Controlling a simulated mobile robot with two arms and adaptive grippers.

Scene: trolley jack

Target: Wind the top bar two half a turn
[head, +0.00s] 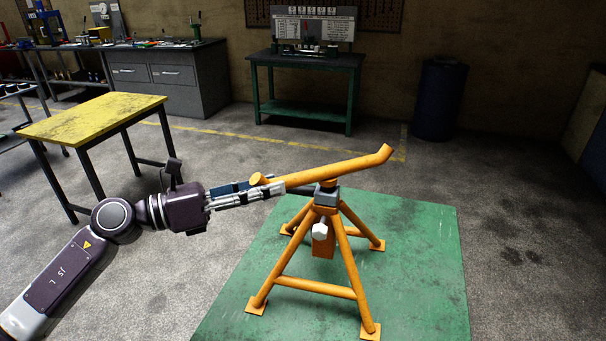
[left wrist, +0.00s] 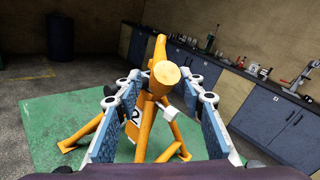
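My left gripper (head: 268,190) is at the bar's left end. In the left wrist view the gripper (left wrist: 160,88) is open, a finger on either side. The bar's round end (left wrist: 166,74) shows between the fingertips, with a gap on both sides. A block marked "2" (left wrist: 133,124) hangs under the stand's head. My right gripper is not in view.
The stand is on a green floor mat (head: 423,250). A yellow table (head: 95,115) is at the left. A green workbench (head: 306,62), a dark bin (head: 440,98) and grey cabinets (head: 172,80) stand at the back. The floor around the mat is clear.

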